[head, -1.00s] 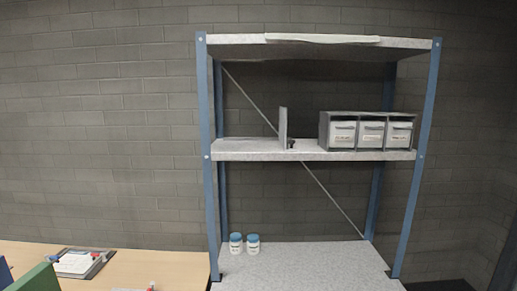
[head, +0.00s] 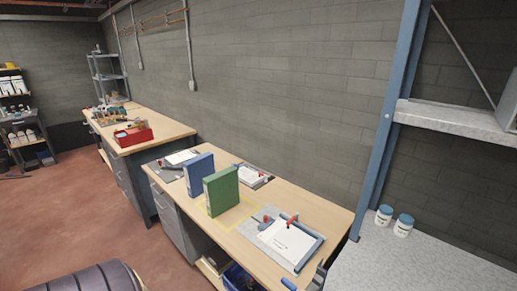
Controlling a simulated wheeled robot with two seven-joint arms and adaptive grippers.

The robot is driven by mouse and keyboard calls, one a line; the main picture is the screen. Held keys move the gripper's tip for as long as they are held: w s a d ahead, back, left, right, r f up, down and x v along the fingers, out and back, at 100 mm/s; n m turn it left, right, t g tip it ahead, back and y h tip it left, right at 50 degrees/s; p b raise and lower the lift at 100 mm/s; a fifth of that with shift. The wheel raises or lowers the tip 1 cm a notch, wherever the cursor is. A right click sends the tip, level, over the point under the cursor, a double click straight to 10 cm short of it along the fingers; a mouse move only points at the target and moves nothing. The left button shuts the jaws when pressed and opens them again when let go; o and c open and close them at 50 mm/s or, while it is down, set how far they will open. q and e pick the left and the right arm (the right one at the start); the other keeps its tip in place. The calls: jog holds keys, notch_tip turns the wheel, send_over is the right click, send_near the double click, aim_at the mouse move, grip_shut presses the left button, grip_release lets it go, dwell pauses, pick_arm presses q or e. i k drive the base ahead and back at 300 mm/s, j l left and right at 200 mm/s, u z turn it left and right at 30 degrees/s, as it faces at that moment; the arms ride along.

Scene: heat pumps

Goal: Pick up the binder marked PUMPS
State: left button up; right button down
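Two binders stand upright side by side on a wooden-topped desk (head: 300,207). One is blue (head: 198,174) and the other, nearer to me, is green (head: 221,190). No marking can be read on either, so I cannot tell which is marked PUMPS. A yellow outline (head: 238,217) is marked on the desk top around the foot of the green binder. Neither of my grippers is in view.
Clipboards with papers (head: 286,240) lie on the desk right of and behind the binders. A blue-posted shelf (head: 376,150) with two white jars (head: 403,225) stands at right. A red toolbox (head: 133,135) sits on a farther bench. Red floor (head: 90,215) is open at left.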

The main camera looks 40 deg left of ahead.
aim_at(221, 188)
jog(key=u, duration=1.7)
